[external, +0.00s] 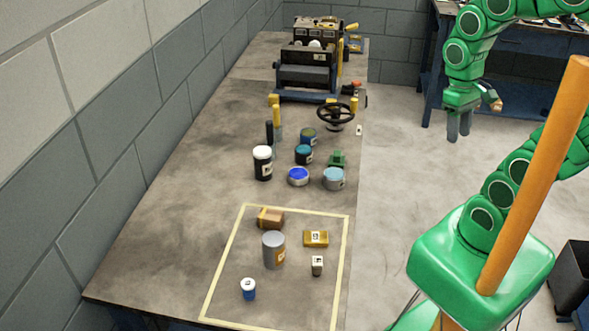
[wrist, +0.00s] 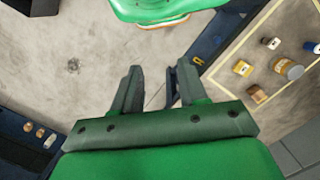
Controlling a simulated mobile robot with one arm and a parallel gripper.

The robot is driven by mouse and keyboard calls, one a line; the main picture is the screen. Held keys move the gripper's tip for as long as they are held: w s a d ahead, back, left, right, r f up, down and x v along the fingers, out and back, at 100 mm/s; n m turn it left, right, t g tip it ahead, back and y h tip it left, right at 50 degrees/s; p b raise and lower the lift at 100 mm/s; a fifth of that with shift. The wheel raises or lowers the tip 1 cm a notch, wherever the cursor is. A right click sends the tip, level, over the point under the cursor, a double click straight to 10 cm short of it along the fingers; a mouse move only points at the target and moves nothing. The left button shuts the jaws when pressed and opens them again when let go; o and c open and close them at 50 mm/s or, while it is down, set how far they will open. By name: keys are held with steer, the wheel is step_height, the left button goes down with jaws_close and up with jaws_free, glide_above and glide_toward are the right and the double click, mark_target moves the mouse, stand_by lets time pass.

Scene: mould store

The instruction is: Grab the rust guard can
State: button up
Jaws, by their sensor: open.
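No label in view is readable, so I cannot tell for certain which can is the rust guard. A large grey can with an orange-brown label (external: 273,250) stands upright inside the taped rectangle on the bench; it also shows at the right of the wrist view (wrist: 289,70). A small blue can with a white lid (external: 248,290) stands in front of it. Further back are a black can with a white lid (external: 263,163) and several blue-toned cans and tins. My gripper (external: 459,134) is open and empty, off the bench's right side; its fingers show in the wrist view (wrist: 154,85).
A black handwheel (external: 336,114) and a machine (external: 308,72) stand further back.

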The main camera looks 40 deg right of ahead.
steer(key=shift+o, duration=0.4)
steer(key=o, duration=0.9)
steer(key=shift+c, duration=0.2)
